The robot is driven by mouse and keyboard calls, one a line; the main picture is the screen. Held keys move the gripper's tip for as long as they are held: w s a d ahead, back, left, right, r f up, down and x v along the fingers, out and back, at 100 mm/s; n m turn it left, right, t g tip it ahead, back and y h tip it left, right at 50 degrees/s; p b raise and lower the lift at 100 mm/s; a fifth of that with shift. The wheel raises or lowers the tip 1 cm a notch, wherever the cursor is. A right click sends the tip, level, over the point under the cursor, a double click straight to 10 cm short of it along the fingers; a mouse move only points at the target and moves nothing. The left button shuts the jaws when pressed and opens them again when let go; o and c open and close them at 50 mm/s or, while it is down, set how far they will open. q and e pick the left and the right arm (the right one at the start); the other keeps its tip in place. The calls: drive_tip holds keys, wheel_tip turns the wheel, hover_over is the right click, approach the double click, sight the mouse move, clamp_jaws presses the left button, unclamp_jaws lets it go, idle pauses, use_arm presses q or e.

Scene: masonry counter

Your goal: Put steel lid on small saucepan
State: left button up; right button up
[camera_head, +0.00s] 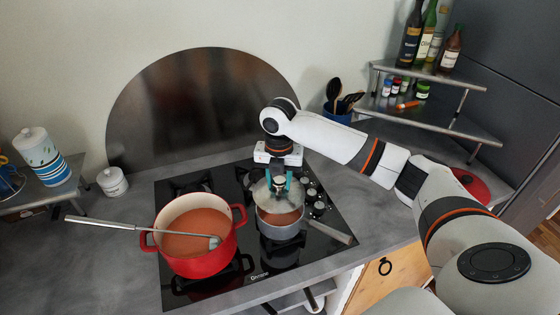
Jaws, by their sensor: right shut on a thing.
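The small grey saucepan (281,228) stands on the right side of the black hob, with reddish-brown contents and its handle pointing to the lower right. My right gripper (279,184) is above it, fingers down, shut on the steel lid (269,194). The lid is tilted and hangs over the back part of the saucepan; the front of the opening still shows the contents. I cannot tell whether the lid's edge touches the rim. My left gripper is not in view.
A red pot (200,262) with sauce and a long ladle (100,222) stands left of the saucepan. The hob (330,240) has knobs at its right. A utensil holder (338,115) and a bottle shelf (430,73) stand behind my right arm. A white jar (112,182) is at left.

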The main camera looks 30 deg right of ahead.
sight(280, 191)
drive_tip(key=shift+w+d+r+n, duration=0.1)
drive_tip(key=shift+w+d+n, duration=0.1)
drive_tip(key=shift+d+n, duration=0.1)
drive_tip(key=shift+s+a+f, duration=0.1)
drive_tip(key=shift+f, duration=2.55)
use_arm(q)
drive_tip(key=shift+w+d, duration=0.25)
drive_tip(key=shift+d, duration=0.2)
use_arm(e)
drive_tip(key=shift+f, duration=0.15)
drive_tip(key=shift+f, duration=0.55)
drive_tip(key=o, duration=1.1)
